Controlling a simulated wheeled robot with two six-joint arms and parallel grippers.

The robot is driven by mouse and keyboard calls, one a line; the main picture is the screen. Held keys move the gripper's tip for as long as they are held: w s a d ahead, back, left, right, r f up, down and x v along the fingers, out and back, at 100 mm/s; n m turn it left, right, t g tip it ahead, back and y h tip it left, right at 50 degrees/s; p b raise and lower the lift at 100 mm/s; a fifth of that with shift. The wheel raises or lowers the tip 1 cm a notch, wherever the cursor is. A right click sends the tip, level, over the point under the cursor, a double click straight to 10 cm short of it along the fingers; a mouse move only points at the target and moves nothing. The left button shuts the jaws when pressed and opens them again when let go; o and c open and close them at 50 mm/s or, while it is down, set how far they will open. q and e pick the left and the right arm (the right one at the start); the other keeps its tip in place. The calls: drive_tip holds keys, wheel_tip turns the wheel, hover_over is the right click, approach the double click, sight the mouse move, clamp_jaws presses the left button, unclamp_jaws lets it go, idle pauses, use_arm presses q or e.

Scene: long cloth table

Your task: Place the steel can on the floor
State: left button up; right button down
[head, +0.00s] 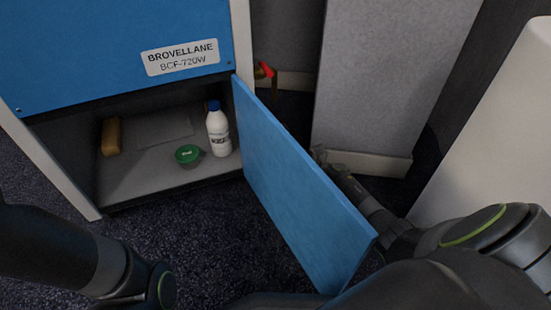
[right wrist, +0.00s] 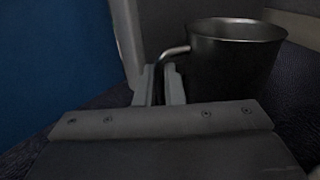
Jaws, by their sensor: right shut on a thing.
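The steel can (right wrist: 230,65) is a dark metal mug shape with an open top and a side handle, at the right of the right wrist view. My right gripper (right wrist: 164,84) is shut on its handle, and the can looks upright. Its bottom is hidden behind the gripper body, so I cannot tell whether it touches the floor. In the head view my right arm reaches behind the blue door, with the gripper end (head: 320,156) near the door's far side; the can does not show there. My left gripper is out of view; only its arm shows at lower left.
The open blue door (head: 295,190) stands between my arms. The cabinet shelf (head: 150,178) holds a white bottle (head: 218,135), a green-lidded tub (head: 188,155) and a tan block (head: 111,136). A grey panel (head: 385,70) stands behind my right gripper. Dark carpet (head: 190,235) is clear before the cabinet.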

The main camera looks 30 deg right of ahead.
drive_tip(key=shift+f, duration=0.55)
idle(0.4)
drive_tip(key=c, duration=1.5)
unclamp_jaws()
drive_tip(key=shift+o, duration=0.2)
drive_tip(key=shift+s+d, duration=0.1)
drive_tip(key=p+v, duration=0.2)
drive_tip(key=v, duration=0.4)
drive_tip(key=shift+r, duration=0.1)
drive_tip(key=shift+s+d+p, duration=0.35)
drive_tip(key=shift+s+d, duration=0.05)
drive_tip(key=shift+s, duration=0.1)
